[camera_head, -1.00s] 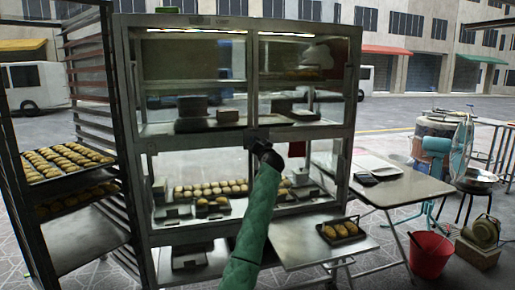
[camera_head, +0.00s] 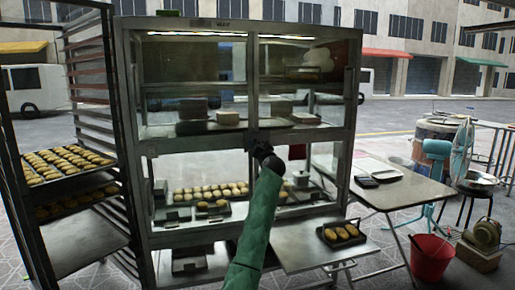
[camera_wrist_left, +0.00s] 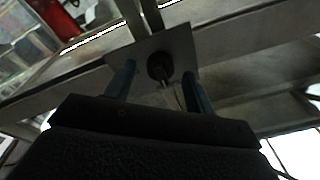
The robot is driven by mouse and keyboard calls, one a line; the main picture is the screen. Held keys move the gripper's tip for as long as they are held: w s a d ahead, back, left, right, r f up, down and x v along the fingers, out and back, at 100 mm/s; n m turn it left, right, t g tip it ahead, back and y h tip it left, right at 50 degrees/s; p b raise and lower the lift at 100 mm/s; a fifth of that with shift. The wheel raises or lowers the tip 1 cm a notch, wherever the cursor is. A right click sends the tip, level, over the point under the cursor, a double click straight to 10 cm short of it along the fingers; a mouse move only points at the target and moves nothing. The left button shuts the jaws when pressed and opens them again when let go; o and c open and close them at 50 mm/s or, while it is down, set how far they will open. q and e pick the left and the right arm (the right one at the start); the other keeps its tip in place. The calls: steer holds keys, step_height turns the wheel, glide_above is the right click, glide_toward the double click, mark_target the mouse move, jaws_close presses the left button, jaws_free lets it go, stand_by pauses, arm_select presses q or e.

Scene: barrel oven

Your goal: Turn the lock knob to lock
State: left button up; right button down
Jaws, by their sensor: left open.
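The lock knob (camera_wrist_left: 160,67) is a dark round knob on a square grey metal plate (camera_wrist_left: 178,45), with a thin stem below its middle, in the left wrist view. My left gripper (camera_wrist_left: 159,88) is open, with one blue finger on each side of the knob and a gap to each. Nothing is held. In the head view my left gripper (camera_head: 262,146) is at the crossbar in the middle of the glass-fronted cabinet (camera_head: 190,142) and hides the knob. How deep the fingers reach around the knob cannot be told. My right gripper is not in view.
A tall tray rack (camera_head: 112,190) with pastries stands left of the cabinet. A low metal table (camera_head: 295,250) with a small pastry tray (camera_head: 341,235) is in front at right. A folding table (camera_head: 405,190), a red bucket (camera_head: 432,256) and a blue fan stand further right.

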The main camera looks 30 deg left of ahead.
arm_select(q)
steer(key=v, duration=0.7)
stand_by(0.5)
